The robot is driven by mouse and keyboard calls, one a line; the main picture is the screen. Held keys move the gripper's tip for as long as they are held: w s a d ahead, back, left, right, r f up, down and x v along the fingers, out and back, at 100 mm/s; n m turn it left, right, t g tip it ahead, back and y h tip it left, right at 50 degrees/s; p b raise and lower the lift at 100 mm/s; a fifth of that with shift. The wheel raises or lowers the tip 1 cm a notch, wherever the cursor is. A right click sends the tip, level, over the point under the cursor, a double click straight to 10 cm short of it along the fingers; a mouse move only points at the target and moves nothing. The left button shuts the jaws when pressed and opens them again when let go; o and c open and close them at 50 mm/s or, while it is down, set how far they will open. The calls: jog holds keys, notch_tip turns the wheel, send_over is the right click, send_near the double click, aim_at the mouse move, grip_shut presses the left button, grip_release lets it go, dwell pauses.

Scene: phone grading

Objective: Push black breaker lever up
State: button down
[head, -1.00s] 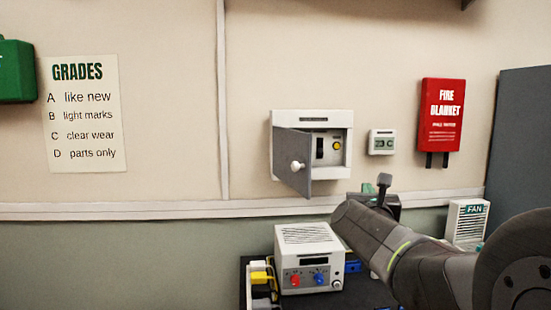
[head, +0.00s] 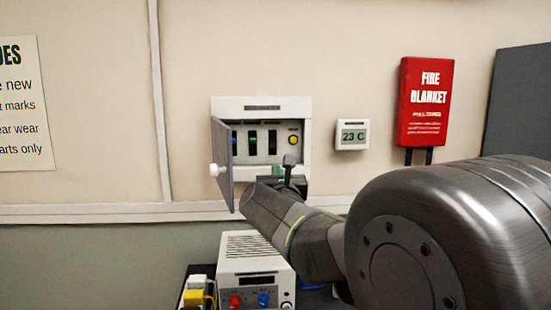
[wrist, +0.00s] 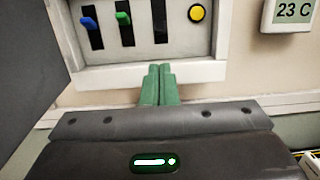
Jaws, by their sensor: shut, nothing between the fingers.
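The breaker box (head: 262,103) is on the wall with its grey door (head: 222,150) swung open to the left. In the wrist view its panel shows a blue lever (wrist: 90,24), a green lever (wrist: 123,18) and a third, dark slot (wrist: 160,22). The black lever cannot be made out against that dark slot, so its position is unclear. A yellow button (wrist: 197,13) is right of the slot. My gripper (wrist: 160,70) has green fingers, shut together and empty, pointing at the box's lower frame below the dark slot. I cannot tell if they touch it.
The open door's white knob (head: 217,170) sticks out left of my arm. A thermostat (head: 352,134) and a red fire blanket case (head: 425,102) are on the wall to the right. A white power unit (head: 250,270) stands below the box.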

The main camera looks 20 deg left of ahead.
aim_at(272, 152)
jog(key=p+x, duration=0.2)
jog(key=x, duration=0.8)
jog(key=shift+w, duration=0.1)
jog(key=shift+r+p, duration=0.25)
jog(key=shift+p, duration=0.75)
